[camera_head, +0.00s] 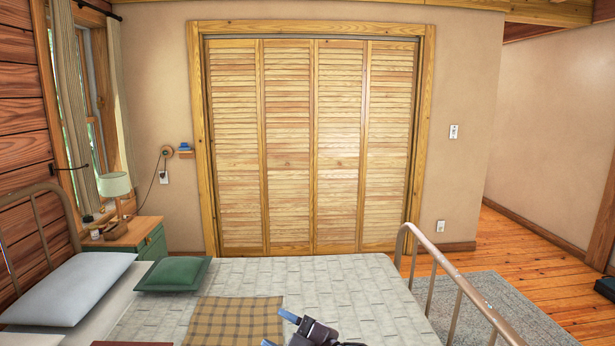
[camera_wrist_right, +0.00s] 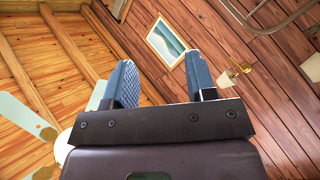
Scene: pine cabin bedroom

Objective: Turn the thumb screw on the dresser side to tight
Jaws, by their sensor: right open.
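A green dresser or nightstand with a wooden top (camera_head: 124,236) stands at the left, between the bed head and the closet wall. Its lower part is hidden behind the bed. I cannot make out a thumb screw on it. My right gripper (camera_head: 279,331) shows at the bottom edge of the head view, in front of the plaid blanket and well short of the dresser. In the wrist view my right gripper (camera_wrist_right: 160,60) is open, with nothing between its blue fingers, and points up at the ceiling and wood wall. My left gripper is out of view.
The bed (camera_head: 330,272) fills the near area, with a green pillow (camera_head: 174,274) and a metal footboard (camera_head: 456,278). A lamp (camera_head: 115,186) and small items stand on the dresser. Open floor (camera_head: 495,236) and a grey rug (camera_head: 515,300) lie at right.

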